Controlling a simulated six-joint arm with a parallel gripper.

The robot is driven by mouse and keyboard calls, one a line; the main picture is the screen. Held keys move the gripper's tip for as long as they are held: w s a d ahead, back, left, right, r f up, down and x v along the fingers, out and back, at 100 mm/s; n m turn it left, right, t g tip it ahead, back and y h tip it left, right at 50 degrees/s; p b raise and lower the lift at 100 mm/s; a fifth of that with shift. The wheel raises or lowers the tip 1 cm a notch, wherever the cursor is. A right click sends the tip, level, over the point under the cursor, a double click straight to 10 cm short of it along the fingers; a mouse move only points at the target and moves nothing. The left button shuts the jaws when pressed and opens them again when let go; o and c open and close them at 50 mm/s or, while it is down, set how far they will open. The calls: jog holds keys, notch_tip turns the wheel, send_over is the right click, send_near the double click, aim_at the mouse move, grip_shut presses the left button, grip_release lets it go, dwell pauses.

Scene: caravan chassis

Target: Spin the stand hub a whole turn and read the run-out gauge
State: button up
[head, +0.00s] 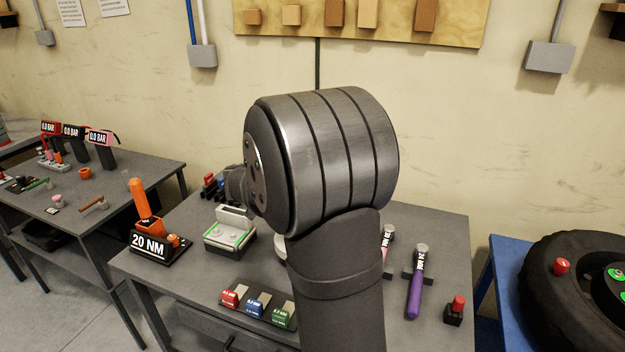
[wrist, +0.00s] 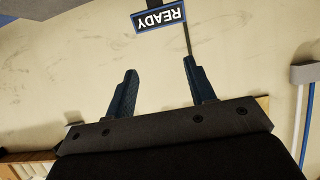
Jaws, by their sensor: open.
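I cannot pick out the stand hub or the run-out gauge in either view; my arm covers the middle of the bench in the head view. A rounded grey part shows just left of my arm, too covered to name. In the wrist view my gripper (wrist: 159,66) is open, its two dark fingers wide apart with nothing between them. Beyond the fingers is the pale wall, and a blue-edged sign reading READY (wrist: 159,17) appears upside down on a thin dark post.
A tyre (head: 570,290) lies right. Another cluttered bench (head: 130,172) stands left.

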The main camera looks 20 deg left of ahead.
jog(key=s+a+f+n+y, duration=0.2)
jog(key=s+a+f+y, duration=0.15)
jog(key=s+f, duration=0.45)
jog(key=shift+h, duration=0.45)
jog(key=x, duration=1.8)
jog(key=shift+w+f, duration=0.15)
jog(key=shift+f, duration=0.15)
grip_shut()
